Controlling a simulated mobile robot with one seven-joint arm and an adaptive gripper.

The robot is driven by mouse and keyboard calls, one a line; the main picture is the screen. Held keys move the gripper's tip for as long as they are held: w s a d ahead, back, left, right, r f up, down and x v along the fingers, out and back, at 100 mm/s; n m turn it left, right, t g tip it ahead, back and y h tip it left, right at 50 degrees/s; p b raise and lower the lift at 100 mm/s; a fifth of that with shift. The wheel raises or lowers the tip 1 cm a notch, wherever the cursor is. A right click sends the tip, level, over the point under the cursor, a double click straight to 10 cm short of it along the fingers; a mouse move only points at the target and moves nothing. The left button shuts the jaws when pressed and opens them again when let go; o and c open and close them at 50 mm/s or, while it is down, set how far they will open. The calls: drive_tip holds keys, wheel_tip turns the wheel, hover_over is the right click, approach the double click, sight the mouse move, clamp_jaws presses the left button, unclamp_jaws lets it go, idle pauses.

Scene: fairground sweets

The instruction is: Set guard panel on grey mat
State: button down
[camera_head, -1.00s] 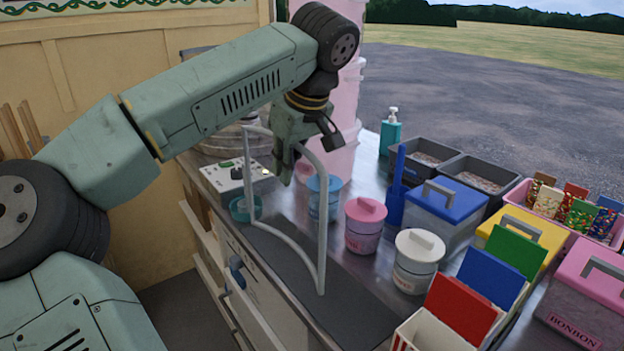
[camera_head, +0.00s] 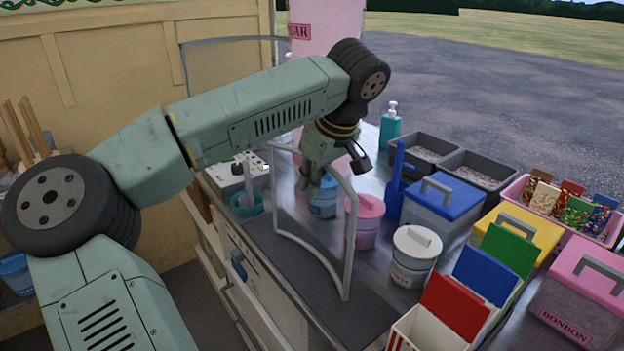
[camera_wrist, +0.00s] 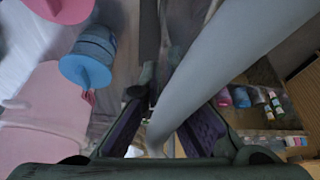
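The guard panel (camera_head: 348,240), a see-through sheet in a grey tube frame, stands roughly upright over the counter. My gripper (camera_head: 328,172) is at its top tube. In the wrist view the tube (camera_wrist: 215,65) runs between my purple-padded fingers (camera_wrist: 164,128), which are closed around it. The dark grey mat (camera_head: 365,318) lies flat along the counter's near edge. The panel's lower edge is over the mat; I cannot tell whether it touches. Part of the mat shows through the panel.
A pink-lidded tub (camera_head: 366,232) and a white-lidded tub (camera_head: 412,262) stand close right of the panel. A blue-lidded tub (camera_head: 323,205) is behind it. A white control box (camera_head: 228,172) and teal bowl (camera_head: 247,207) are left. Open striped boxes (camera_head: 420,330) stand at the mat's right end.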

drive_tip(key=c, duration=2.3)
unclamp_jaws()
drive_tip(key=shift+f, duration=0.15)
drive_tip(key=o, duration=0.5)
drive_tip(key=v, duration=1.2)
drive_tip(key=shift+b, duration=0.4)
